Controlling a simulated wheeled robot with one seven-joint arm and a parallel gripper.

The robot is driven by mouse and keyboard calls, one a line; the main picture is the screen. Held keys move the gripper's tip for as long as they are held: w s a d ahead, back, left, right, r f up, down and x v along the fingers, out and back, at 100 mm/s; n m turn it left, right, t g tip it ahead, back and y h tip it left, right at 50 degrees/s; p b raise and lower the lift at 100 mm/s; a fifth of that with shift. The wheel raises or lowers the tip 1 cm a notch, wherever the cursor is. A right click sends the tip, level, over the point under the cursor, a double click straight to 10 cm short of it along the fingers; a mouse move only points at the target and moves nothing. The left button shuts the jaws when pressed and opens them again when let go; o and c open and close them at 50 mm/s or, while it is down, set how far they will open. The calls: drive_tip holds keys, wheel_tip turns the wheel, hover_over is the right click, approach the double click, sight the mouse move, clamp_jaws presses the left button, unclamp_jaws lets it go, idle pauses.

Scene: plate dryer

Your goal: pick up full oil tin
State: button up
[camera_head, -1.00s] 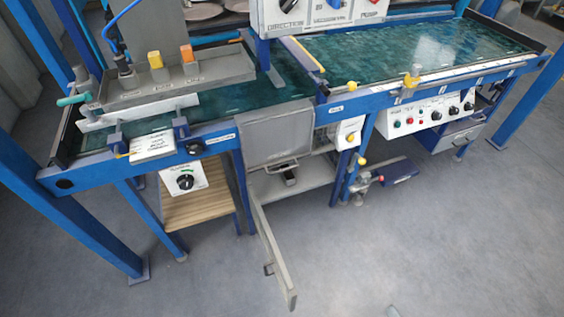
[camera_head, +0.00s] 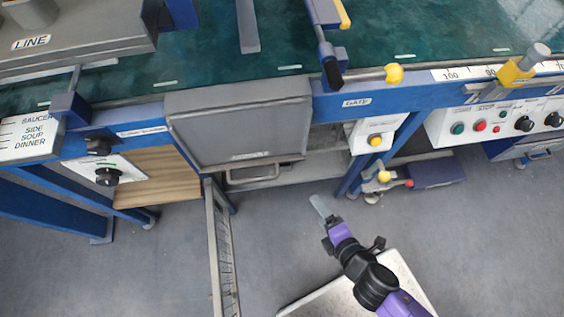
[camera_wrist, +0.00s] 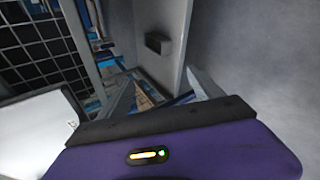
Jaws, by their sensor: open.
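I cannot make out the full oil tin in either current view. My gripper (camera_head: 322,207) is at the end of my purple and black arm, low in front of the machine, to the right of the open door. In the wrist view my gripper (camera_wrist: 163,96) shows two grey fingers spread apart with nothing between them. The grey hinged door (camera_head: 222,250) stands swung out from the machine. It also shows in the wrist view as a pale panel (camera_wrist: 152,72) with a dark handle, close ahead of the fingers.
A grey box (camera_head: 240,125) with a handle hangs under the green belt (camera_head: 400,45). A shelf (camera_head: 315,165) lies behind and below it. A wooden shelf (camera_head: 155,180) is at left. A blue pedal (camera_head: 437,172) is at right. Grey floor (camera_head: 500,250) is clear at right.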

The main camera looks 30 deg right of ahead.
sight(285, 168)
drive_tip(key=w+f+n+h+b, duration=0.1)
drive_tip(key=w+f+n+b, duration=0.2)
drive_tip(key=w+f+n, duration=0.1)
drive_tip(key=w+f+n+t+h+b, duration=0.1)
drive_tip(key=w+f+n+b, duration=0.2)
drive_tip(key=w, duration=0.6)
drive_tip(key=w+f+n+h+b, duration=0.1)
drive_tip(key=w+f+n+b, duration=0.3)
drive_tip(key=w+f+n, duration=0.2)
drive_tip(key=shift+w+a+f+t+h, duration=0.15)
drive_tip(key=shift+f+h, duration=0.05)
drive_tip(key=shift+f, duration=0.5)
drive_tip(key=shift+w+a+f+t+h, duration=0.1)
drive_tip(key=shift+a+f+t+h, duration=0.1)
drive_tip(key=shift+f, duration=0.5)
drive_tip(key=shift+w+d+n, duration=0.1)
drive_tip(key=shift+w+n, duration=0.2)
drive_tip(key=shift+w, duration=0.1)
drive_tip(key=b+x, duration=0.3)
drive_tip(key=x, duration=0.3)
drive_tip(key=shift+w+f+b, duration=0.1)
drive_tip(key=shift+f+b, duration=0.1)
drive_tip(key=shift+b, duration=0.1)
drive_tip(key=shift+w+d, duration=0.15)
drive_tip(key=shift+w, duration=0.2)
clamp_jaws()
drive_tip(key=shift+r, duration=0.1)
